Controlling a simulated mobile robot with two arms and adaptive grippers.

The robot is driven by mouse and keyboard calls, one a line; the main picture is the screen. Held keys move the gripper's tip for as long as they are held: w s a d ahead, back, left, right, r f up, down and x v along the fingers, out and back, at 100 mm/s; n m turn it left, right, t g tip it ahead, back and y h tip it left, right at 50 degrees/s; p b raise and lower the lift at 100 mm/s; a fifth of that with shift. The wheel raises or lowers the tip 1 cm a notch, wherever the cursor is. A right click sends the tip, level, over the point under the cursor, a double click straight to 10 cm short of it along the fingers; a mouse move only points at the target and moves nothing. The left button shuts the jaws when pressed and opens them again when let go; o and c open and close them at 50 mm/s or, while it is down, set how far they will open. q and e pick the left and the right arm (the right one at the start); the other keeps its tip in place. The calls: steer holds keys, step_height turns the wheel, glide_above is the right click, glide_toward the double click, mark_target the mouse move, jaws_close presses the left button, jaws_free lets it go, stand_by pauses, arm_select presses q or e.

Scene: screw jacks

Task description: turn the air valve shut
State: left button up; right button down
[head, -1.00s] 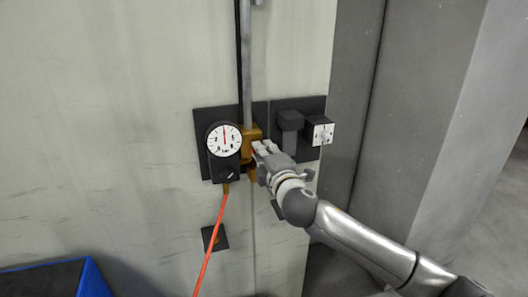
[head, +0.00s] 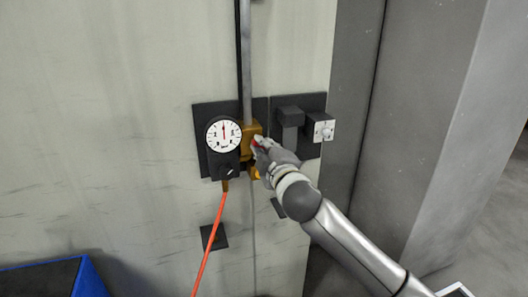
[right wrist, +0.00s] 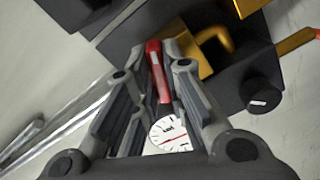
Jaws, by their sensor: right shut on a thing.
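The brass air valve (head: 250,131) is on a dark wall plate, beside a round white gauge (head: 223,134) and at the foot of a vertical pipe. Its red lever (right wrist: 154,62) stands between the fingers of my right gripper (right wrist: 152,75) in the right wrist view. In the head view my right gripper (head: 263,150) is at the valve's right side, shut on the lever, and hides most of it. The gauge (right wrist: 170,136) also shows in the right wrist view. My left gripper is in neither view.
A black knob (head: 228,172) sits under the gauge, and an orange hose (head: 209,245) hangs below it. To the right are a dark block (head: 290,118) and a small white-faced box (head: 322,131). A grey pillar (head: 430,130) stands further right. A blue-edged box (head: 92,280) is at the lower left.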

steer(key=shift+m+b, duration=0.4)
steer(key=shift+m, duration=6)
steer(key=c, duration=1.5)
jaws_free()
